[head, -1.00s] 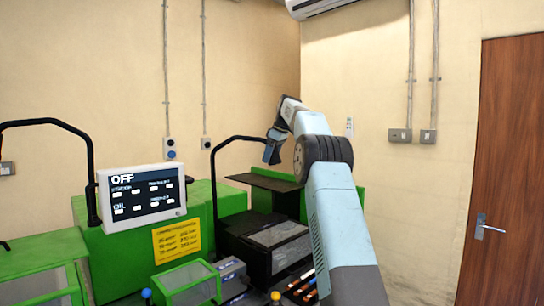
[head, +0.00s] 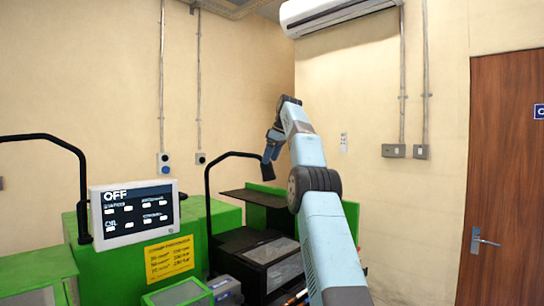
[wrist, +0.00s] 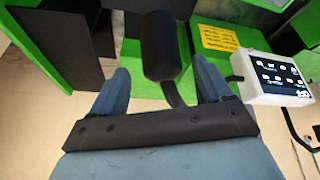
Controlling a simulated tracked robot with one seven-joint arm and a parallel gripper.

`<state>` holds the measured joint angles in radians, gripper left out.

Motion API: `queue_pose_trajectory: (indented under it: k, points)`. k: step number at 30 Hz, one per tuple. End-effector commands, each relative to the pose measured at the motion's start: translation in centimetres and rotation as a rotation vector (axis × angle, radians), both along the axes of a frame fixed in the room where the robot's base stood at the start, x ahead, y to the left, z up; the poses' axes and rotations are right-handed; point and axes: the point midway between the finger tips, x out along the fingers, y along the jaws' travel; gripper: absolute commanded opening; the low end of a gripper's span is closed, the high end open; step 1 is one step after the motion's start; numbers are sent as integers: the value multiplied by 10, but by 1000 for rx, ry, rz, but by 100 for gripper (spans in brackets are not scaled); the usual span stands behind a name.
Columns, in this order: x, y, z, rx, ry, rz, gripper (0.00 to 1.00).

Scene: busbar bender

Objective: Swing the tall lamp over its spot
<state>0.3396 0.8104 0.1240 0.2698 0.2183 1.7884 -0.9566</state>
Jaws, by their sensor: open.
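The tall lamp (head: 207,185) is a thin black bent pole in the head view, rising from the green machine and curving over to the right. Its end meets my gripper (head: 270,152), where a short dark lamp head (head: 267,171) hangs just below. In the wrist view the dark cylindrical lamp head (wrist: 160,45) with its curved neck lies in the gap between the two blue fingers of my gripper (wrist: 161,76). The fingers are apart, with a visible gap on each side of the head. The lamp's spot cannot be made out.
The screen reading OFF (head: 134,213) is fixed to a second bent black pole (head: 80,160) at left. A yellow label (head: 169,258) marks the green machine. A dark shelf (head: 253,197) lies below the lamp head. The door (head: 508,180) is far right.

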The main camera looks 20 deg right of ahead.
Motion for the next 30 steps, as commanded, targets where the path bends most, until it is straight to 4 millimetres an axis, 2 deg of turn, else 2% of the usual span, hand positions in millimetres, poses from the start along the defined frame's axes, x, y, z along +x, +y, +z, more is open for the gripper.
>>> queue_pose_trajectory:
  k: [23,30]
  points:
    - [-4,-1,6,0,1,-1,78]
    - [-10,12,19,-1,2,-22,78]
